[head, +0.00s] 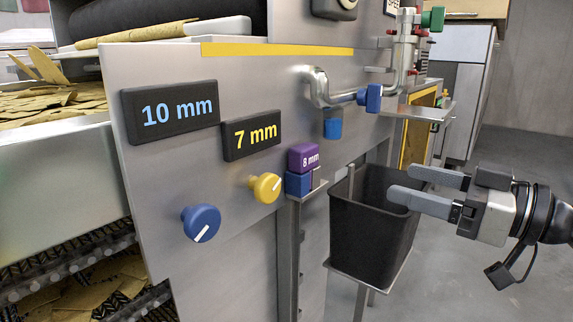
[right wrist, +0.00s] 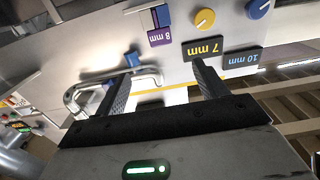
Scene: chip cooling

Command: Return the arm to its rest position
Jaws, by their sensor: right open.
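My right gripper (head: 428,188) comes in from the right in the head view. Its two grey fingers are apart with nothing between them, in front of and overlapping the rim of a black bin (head: 365,232). In the right wrist view the gripper (right wrist: 160,88) is also open and empty, with the machine panel (right wrist: 225,55) behind its fingers. My left gripper is in neither view.
The panel carries a blue knob (head: 201,223), a yellow knob (head: 265,187), a 10 mm sign (head: 170,111) and a 7 mm sign (head: 251,135). A purple 8 mm block (head: 304,157) sits on a blue block (head: 298,184). A bent metal pipe (head: 318,88) juts out. Floor at right is clear.

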